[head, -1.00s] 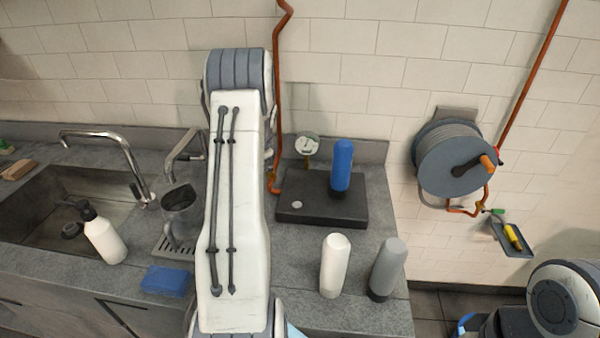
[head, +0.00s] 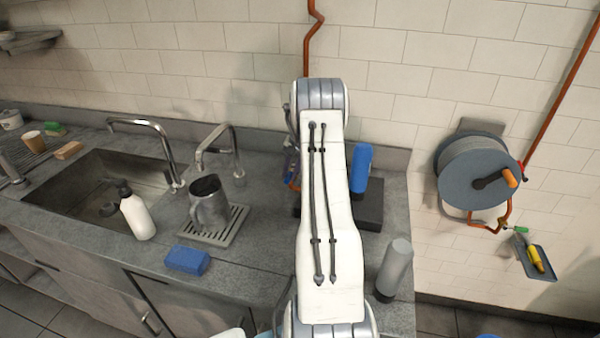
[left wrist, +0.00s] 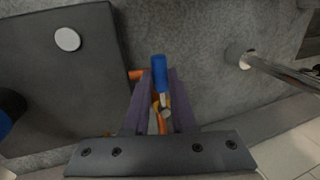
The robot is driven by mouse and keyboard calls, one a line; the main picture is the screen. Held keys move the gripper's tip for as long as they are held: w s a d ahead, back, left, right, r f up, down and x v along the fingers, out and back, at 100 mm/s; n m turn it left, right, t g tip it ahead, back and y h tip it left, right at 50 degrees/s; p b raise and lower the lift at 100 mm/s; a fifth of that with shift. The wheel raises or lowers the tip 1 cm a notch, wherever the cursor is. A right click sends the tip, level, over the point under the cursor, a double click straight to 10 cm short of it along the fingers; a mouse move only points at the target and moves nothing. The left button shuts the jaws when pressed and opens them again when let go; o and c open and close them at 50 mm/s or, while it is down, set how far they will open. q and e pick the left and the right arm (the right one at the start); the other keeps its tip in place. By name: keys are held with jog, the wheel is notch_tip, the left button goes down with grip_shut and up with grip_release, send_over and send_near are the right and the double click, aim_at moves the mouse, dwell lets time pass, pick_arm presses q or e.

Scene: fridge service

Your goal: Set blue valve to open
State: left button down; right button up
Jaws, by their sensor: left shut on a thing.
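The blue valve handle (left wrist: 159,68) shows in the left wrist view between the fingertips of my left gripper (left wrist: 160,82). The purple fingers are shut on it. Orange pipe (left wrist: 136,75) shows beside the fingers, and a bit of metal fitting lies between them. In the head view my white left arm covers most of the valve area. Only a small part of my left gripper (head: 291,168) shows at the arm's left edge, by the wall. Whether the handle lies along or across the pipe I cannot tell. My right gripper is not in view.
A dark slab (head: 370,215) with a blue cylinder (head: 361,168) stands right of my arm. A grey bottle (head: 394,268) stands at the counter's right end. A steel pitcher (head: 208,203), blue sponge (head: 187,260) and white bottle (head: 138,212) are left. A hose reel (head: 478,172) hangs on the wall.

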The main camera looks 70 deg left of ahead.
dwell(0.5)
pick_arm(q)
jog(key=c, duration=0.7)
grip_release()
jog(key=shift+c, duration=0.2)
jog(key=shift+w+d+r, duration=0.1)
jog(key=shift+w+r, duration=0.1)
jog(key=shift+r, duration=0.35)
jog(key=b+v, duration=0.2)
jog(key=v, duration=0.7)
jog(key=shift+r, duration=0.2)
